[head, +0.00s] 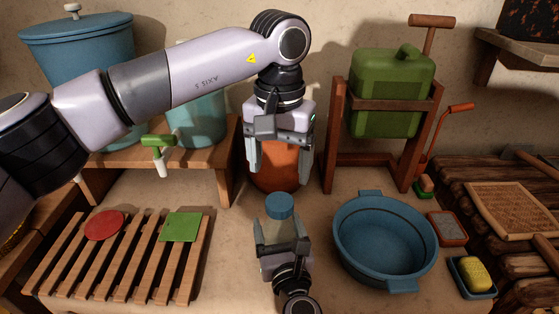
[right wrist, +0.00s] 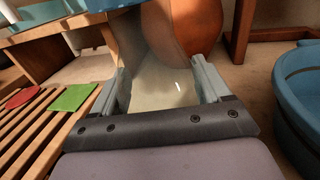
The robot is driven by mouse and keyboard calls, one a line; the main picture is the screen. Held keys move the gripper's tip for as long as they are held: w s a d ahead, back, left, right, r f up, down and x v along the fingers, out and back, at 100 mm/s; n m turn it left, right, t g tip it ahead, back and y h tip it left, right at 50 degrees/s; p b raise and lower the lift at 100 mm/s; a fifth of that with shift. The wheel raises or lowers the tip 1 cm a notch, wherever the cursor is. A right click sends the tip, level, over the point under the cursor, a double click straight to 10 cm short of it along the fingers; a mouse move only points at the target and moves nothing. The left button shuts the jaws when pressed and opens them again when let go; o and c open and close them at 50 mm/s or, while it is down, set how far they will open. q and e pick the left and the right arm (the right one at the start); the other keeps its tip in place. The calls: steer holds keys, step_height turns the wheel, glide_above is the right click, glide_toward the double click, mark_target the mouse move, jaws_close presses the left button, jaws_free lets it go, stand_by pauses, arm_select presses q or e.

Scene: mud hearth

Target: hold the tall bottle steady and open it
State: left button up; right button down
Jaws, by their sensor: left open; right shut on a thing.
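The tall bottle has a pale translucent body (head: 272,229) and a blue cap (head: 280,206) that sits on its top. It stands near the middle of the head view. My right gripper (head: 283,247) is shut on the bottle's body from the near side. My left gripper (head: 280,172) is open, pointing down, just above the cap in the picture. Nothing shows held between its fingers.
An orange jar (head: 277,182) stands behind the bottle. A blue basin (head: 385,268) is close on the right. A slatted wooden rack (head: 122,258) with a red disc (head: 104,225) and green square (head: 181,227) lies left. A green canister (head: 392,75) hangs in a wooden frame behind.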

mark_target(280, 201)
arm_select(q)
step_height(280, 201, down, 8)
steer(key=shift+f, duration=0.1)
stand_by(0.4)
